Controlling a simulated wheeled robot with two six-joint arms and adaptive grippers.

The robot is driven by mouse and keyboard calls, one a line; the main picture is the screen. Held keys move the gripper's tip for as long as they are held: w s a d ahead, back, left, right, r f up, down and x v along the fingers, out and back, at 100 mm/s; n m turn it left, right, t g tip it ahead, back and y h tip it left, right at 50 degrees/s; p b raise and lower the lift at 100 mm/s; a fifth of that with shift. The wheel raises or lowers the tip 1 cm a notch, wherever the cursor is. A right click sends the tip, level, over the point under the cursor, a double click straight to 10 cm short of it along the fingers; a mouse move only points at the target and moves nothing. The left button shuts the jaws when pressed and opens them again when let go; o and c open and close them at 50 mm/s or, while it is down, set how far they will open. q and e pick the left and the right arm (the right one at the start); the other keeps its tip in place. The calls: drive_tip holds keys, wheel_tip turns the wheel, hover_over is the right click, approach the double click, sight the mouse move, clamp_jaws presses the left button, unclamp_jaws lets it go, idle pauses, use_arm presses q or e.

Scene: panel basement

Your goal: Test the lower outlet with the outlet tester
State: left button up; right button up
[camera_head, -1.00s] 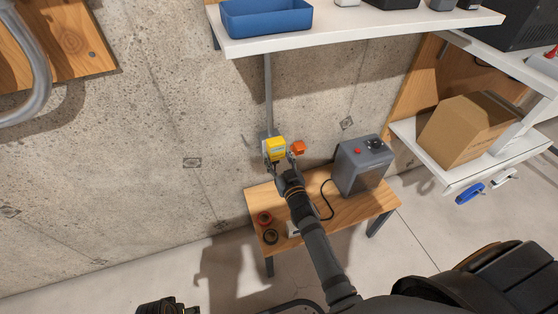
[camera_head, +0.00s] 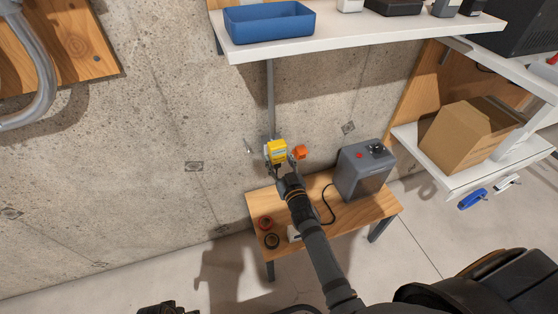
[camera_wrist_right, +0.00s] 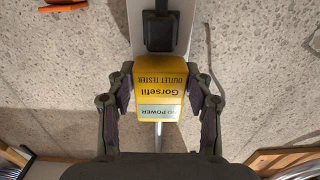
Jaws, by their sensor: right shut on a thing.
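The yellow outlet tester (camera_head: 276,151) is at the wall box at the foot of the metal conduit. My right gripper (camera_wrist_right: 161,88) is shut on its sides. In the right wrist view the tester (camera_wrist_right: 160,78) reads upside down, and its small window seems to say "NO POWER". It overlaps the white outlet plate (camera_wrist_right: 183,30) at the end nearer the conduit. A black plug-like block (camera_wrist_right: 159,32) sits on the plate below it. The outlet behind the tester is hidden, and I cannot tell whether its prongs are in. A dark part, likely my left gripper (camera_head: 165,308), shows at the bottom edge.
An orange piece (camera_head: 299,152) is just right of the tester. The wooden table (camera_head: 335,219) below holds a grey machine (camera_head: 362,172) with a black cord and tape rolls (camera_head: 271,241). A white shelf (camera_head: 370,41) with a blue bin (camera_head: 268,22) hangs above.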

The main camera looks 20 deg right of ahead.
drive_tip(key=shift+w, duration=0.45)
idle(1.6)
drive_tip(key=o, duration=1.6)
drive_tip(key=shift+o, duration=0.2)
drive_tip(key=shift+s, duration=0.15)
drive_tip(key=s, duration=1.1)
drive_tip(key=shift+s+d, duration=0.2)
drive_tip(key=shift+s, duration=0.15)
